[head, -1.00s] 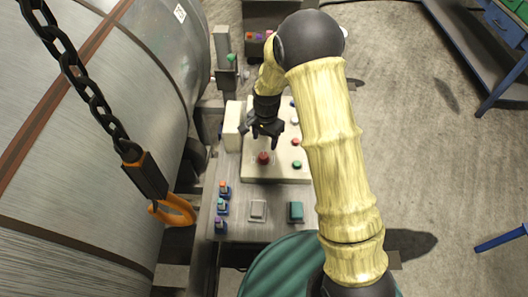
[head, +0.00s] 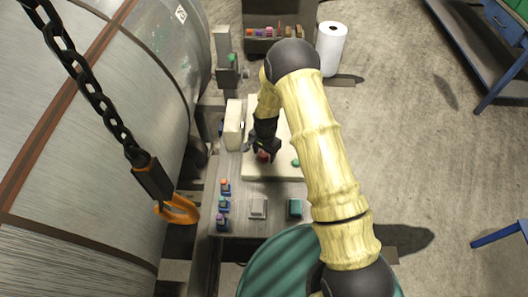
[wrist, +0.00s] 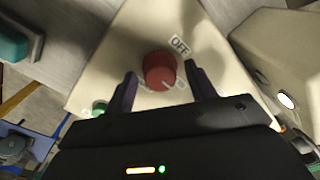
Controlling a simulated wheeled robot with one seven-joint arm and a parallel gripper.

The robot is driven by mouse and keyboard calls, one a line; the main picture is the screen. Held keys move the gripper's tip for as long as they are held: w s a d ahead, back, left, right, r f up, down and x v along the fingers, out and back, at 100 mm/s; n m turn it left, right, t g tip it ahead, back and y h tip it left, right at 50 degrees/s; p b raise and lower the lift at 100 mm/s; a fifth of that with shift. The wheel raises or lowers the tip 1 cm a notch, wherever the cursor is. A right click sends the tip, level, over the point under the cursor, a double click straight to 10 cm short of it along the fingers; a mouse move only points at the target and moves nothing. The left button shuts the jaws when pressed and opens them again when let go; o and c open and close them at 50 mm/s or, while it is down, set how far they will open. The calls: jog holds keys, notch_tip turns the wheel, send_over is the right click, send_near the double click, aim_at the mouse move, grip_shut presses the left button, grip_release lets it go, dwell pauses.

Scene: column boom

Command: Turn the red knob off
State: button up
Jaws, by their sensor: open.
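The red knob (wrist: 159,71) sits on a cream panel (wrist: 115,60) in the wrist view, with an "OFF" label (wrist: 180,46) beside it at upper right. Part of another label shows at the knob's lower edge, mostly hidden. My gripper (wrist: 162,80) is open, with one dark finger on each side of the knob. I cannot tell whether either finger touches it. In the head view the knob (head: 263,156) is partly covered by my gripper (head: 262,150), which is over the panel's front left part.
A green button (head: 296,162) is right of the knob. Small coloured switches (head: 223,203) and a teal button (head: 295,208) are on the grey bench in front. A chain with an orange hook (head: 177,208) hangs at left. A cream box (head: 234,125) stands left of the panel.

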jog(key=c, duration=1)
jog(key=shift+o, duration=0.2)
jog(key=shift+b, duration=0.3)
jog(key=n+b, duration=0.2)
jog(key=n, duration=0.1)
jog(key=shift+f, duration=0.15)
jog(key=n+b, duration=0.3)
jog(key=n, duration=0.2)
jog(key=shift+w+n, duration=0.1)
jog(key=shift+n, duration=0.3)
jog(key=n+b, duration=0.1)
jog(key=n, duration=0.3)
jog(key=shift+a+n+b, duration=0.1)
jog(key=shift+n+b, duration=0.2)
jog(key=shift+b, duration=0.05)
jog(key=shift+n+g, duration=0.3)
jog(key=shift+n, duration=2)
